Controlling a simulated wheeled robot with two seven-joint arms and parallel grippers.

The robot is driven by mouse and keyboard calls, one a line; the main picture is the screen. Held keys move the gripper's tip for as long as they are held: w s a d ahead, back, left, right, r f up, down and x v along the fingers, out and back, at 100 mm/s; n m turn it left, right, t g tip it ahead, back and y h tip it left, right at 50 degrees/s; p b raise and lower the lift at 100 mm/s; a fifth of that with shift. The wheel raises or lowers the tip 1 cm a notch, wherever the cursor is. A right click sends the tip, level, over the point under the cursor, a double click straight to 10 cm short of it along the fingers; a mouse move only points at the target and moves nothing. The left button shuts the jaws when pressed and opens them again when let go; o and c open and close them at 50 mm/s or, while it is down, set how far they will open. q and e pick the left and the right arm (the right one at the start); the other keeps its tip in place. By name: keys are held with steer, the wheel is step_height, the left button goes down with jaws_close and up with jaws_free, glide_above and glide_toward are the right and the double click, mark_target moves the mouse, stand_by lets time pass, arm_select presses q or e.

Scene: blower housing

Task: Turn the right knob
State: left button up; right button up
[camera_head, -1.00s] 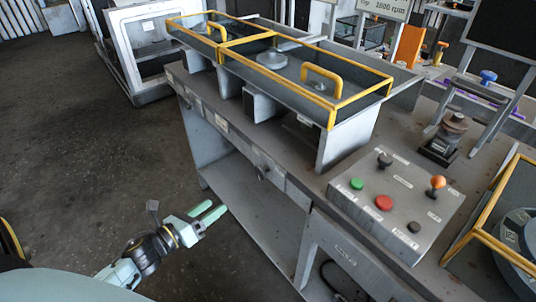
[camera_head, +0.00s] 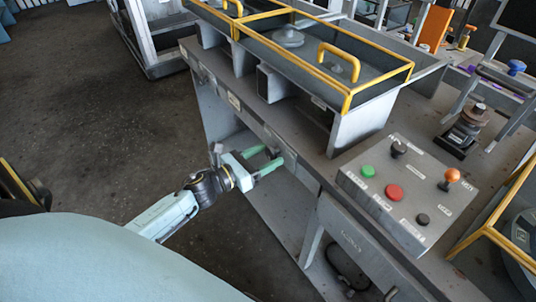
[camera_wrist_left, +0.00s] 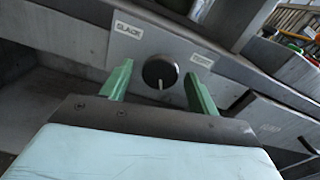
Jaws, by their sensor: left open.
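A dark round knob (camera_wrist_left: 160,73) with a pale pointer mark sits on the grey front panel of the workbench, between two white labels in the left wrist view. The pointer mark points downward in that view. My left gripper (camera_wrist_left: 157,88) is open, with one green finger on each side of the knob and visible space between them and it. In the head view my left gripper (camera_head: 268,160) is at the bench's front face, and its fingers largely hide the knob. My right gripper is not in view.
A control box (camera_head: 405,195) with green and red buttons, black knobs and an orange-topped lever stands on the bench top. A yellow-railed tray (camera_head: 347,100) lies behind the front edge. Open floor (camera_head: 100,120) lies to the left.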

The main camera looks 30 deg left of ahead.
arm_select(q)
steer(key=shift+w+d, duration=0.2)
steer(key=shift+w, duration=0.25)
steer(key=c, duration=1)
steer(key=shift+o, duration=0.2)
